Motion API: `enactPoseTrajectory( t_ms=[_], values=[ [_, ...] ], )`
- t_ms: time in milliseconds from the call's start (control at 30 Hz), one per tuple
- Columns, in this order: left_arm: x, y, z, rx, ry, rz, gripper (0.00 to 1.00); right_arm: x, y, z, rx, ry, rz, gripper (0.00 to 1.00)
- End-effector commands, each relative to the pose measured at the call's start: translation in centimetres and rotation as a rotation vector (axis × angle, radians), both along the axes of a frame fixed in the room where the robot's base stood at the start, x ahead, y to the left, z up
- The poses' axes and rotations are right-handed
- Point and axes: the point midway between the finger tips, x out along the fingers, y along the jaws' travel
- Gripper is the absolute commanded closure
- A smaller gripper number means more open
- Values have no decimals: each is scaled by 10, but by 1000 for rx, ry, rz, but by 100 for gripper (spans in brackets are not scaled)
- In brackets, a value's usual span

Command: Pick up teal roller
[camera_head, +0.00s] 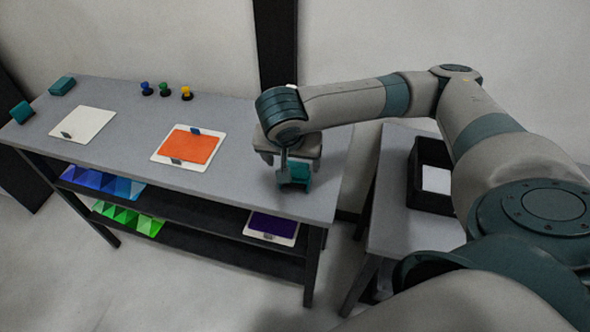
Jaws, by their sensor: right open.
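A teal roller (299,171) lies near the right end of the grey table (225,105). My right gripper (293,182) is directly above and around it, pointing down. The jaws are open, with a finger in front of the roller; the far finger is hidden. The gripper hides part of the roller, and I cannot tell whether the fingers touch it. My left gripper is out of view.
The table also holds an orange sheet on a white board (188,146), a white panel (83,124), two teal blocks (62,86) and small blue, green and yellow knobs (186,93). Coloured sheets lie on the shelves below. A black bin (431,160) stands on a side table.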

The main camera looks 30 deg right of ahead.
Motion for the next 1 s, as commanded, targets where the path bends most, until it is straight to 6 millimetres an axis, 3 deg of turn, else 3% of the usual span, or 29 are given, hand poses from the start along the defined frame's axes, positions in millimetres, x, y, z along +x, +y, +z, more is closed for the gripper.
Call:
enactPoseTrajectory(
  t_ms=[100,300,800,1000],
  values=[
    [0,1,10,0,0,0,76,3,-11,-10,-3,3,-4,23],
    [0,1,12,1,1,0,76,9,-13,-29,0,2,-2,23],
    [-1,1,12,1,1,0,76,9,-13,-31,1,0,-1,23],
    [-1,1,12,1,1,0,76,9,-13,-31,0,0,-1,70]
  ],
)
